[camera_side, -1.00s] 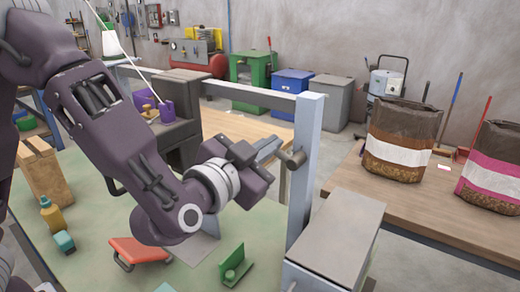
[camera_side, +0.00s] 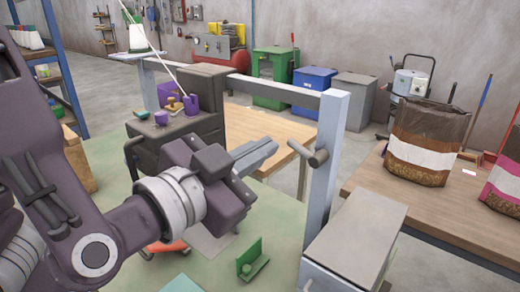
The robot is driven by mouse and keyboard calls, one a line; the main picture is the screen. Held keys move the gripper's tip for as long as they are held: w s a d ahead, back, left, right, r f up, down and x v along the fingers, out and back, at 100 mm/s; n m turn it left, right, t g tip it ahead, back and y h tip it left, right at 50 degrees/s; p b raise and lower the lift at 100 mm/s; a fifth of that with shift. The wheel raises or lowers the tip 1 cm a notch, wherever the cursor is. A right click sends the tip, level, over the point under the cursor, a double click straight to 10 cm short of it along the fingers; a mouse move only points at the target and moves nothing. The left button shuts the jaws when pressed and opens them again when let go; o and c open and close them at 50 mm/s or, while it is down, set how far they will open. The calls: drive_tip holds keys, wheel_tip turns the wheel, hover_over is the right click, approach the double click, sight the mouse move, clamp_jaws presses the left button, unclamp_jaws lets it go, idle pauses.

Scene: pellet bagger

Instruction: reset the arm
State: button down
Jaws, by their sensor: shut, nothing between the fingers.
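My gripper (camera_side: 268,150) is shut and empty. It is held in the air over the green work table (camera_side: 205,271), pointing to the right, just left of the grey frame post (camera_side: 325,155) in the picture. I cannot tell how far it is from the post in depth. My arm fills the lower left and hides part of the table.
A grey box (camera_side: 355,235) stands at the front right. A red tool (camera_side: 168,247), partly hidden, and a green bracket (camera_side: 250,259) lie below my gripper. A filled bag (camera_side: 428,142) stands on the wooden table (camera_side: 375,187). Dark machine (camera_side: 150,150) behind.

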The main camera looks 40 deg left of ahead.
drive_tip(key=s+a+f+n+g+y, duration=0.2)
drive_tip(key=s+a+g+y, duration=0.15)
drive_tip(key=a, duration=0.65)
drive_tip(key=s+a+f+n+g+y, duration=0.1)
drive_tip(key=s+a+g+y, duration=0.3)
drive_tip(key=a, duration=0.6)
drive_tip(key=s+a+f+n+g+h, duration=0.2)
drive_tip(key=s+f+g, duration=0.4)
drive_tip(key=s, duration=0.4)
drive_tip(key=d+r+t+h, duration=0.1)
drive_tip(key=d+r+h, duration=0.1)
drive_tip(key=d+h, duration=0.4)
drive_tip(key=shift+w+d, duration=0.15)
drive_tip(key=shift+d, duration=0.15)
drive_tip(key=shift+r+t, duration=0.1)
drive_tip(key=shift+t, duration=0.15)
